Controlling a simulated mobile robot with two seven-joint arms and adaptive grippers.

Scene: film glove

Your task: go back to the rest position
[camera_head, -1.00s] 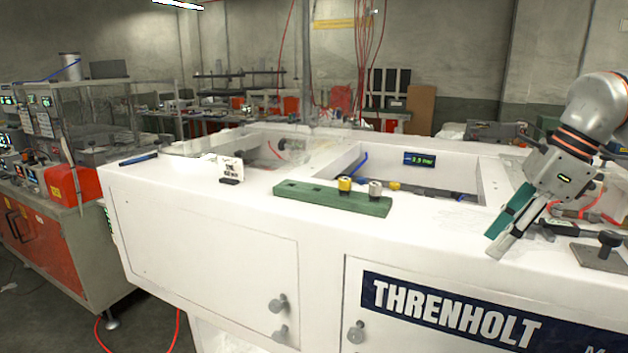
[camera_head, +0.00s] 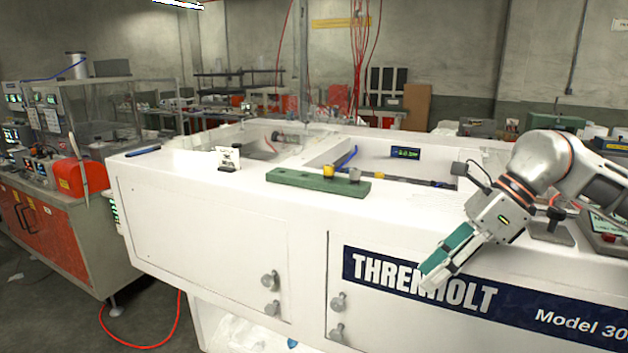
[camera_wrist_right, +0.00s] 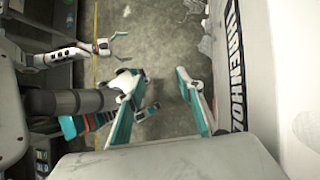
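My right gripper (camera_head: 432,280) is in front of the white machine's front face, just below its top edge, pointing down and left. Its teal-padded fingers are spread apart with nothing between them. In the right wrist view the fingers (camera_wrist_right: 160,90) hang over the bare floor beside the machine. What looks like my left gripper (camera_wrist_right: 120,46) shows at the upper left of that view, its thin fingers apart and empty. It is outside the head view.
The white machine (camera_head: 215,245) fills the middle. On its top are a green block (camera_head: 290,178) with a yellow-topped and a grey piece, a small white sign (camera_head: 227,157) and a dark pen-like item (camera_head: 143,152). A bench with red equipment (camera_head: 80,177) stands left.

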